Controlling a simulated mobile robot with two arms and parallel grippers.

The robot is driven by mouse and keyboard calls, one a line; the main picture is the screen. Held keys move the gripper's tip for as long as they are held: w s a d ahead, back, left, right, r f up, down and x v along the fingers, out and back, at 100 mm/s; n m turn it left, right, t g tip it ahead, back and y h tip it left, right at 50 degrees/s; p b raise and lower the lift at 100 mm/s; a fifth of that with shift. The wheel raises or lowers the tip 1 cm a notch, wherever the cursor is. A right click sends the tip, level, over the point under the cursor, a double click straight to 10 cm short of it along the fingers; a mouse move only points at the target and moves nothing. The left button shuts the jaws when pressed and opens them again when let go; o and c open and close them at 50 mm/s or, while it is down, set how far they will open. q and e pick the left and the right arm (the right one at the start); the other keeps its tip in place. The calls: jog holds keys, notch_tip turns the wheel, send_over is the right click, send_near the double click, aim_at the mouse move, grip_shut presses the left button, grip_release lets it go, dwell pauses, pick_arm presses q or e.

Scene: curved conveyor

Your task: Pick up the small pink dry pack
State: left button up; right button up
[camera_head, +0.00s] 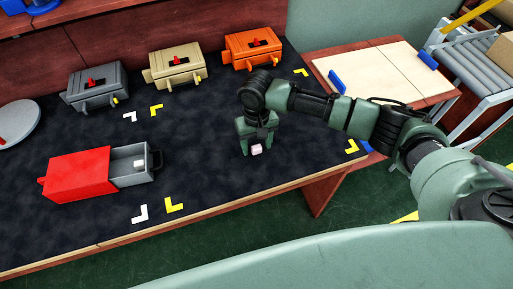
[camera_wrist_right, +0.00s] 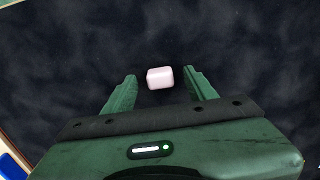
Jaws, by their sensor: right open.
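The small pink dry pack (camera_head: 257,149) lies on the dark mat of the table, near its front right part. In the right wrist view the pack (camera_wrist_right: 160,78) is a pale pink rounded block, between and slightly beyond the fingertips. My right gripper (camera_head: 251,146) points down at the pack. Its two fingers (camera_wrist_right: 160,82) are apart, with gaps on both sides of the pack. Whether the fingertips are level with the pack cannot be told. My left gripper is not in view.
A red box (camera_head: 75,172) with an open grey drawer (camera_head: 130,172) holding a small white item stands left. Grey (camera_head: 97,84), tan (camera_head: 177,65) and orange (camera_head: 253,48) boxes line the back. The mat around the pack is clear.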

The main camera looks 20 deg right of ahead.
jog(key=shift+c, duration=0.3)
grip_shut()
jog(key=shift+r, duration=0.15)
